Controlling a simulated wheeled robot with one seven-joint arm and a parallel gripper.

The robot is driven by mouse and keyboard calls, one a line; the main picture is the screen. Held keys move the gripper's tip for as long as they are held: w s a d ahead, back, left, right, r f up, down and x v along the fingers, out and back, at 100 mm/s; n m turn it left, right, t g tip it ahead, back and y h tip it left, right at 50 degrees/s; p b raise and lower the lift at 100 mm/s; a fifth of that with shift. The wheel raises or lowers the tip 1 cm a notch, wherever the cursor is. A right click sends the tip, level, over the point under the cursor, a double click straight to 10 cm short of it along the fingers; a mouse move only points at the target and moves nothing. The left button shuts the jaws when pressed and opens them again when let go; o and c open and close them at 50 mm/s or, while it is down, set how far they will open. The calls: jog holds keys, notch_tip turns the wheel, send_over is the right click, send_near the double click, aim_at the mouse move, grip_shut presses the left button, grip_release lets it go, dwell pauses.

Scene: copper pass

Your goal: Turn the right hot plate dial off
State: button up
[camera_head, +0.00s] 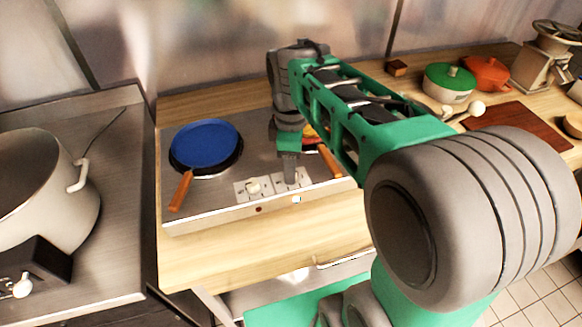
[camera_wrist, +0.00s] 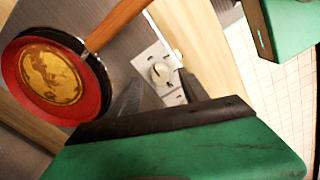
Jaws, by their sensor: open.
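The steel hot plate (camera_head: 225,197) has two white dial panels at its front edge. The left dial (camera_head: 253,187) is a cream knob in plain view. The right dial's panel (camera_head: 303,178) is partly hidden by my gripper (camera_head: 289,172), which points down over it. The small light (camera_head: 296,199) below the right dial looks bright; the left one (camera_head: 258,209) looks dark.
A blue pan (camera_head: 205,144) sits on the left plate, its wooden handle towards the front. A red pan (camera_wrist: 88,98) with a brown round food in it sits on the right, its handle close to my gripper. A big pot (camera_head: 40,190) stands on the left counter.

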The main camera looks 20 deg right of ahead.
jog(key=shift+f, duration=1.2)
grip_shut()
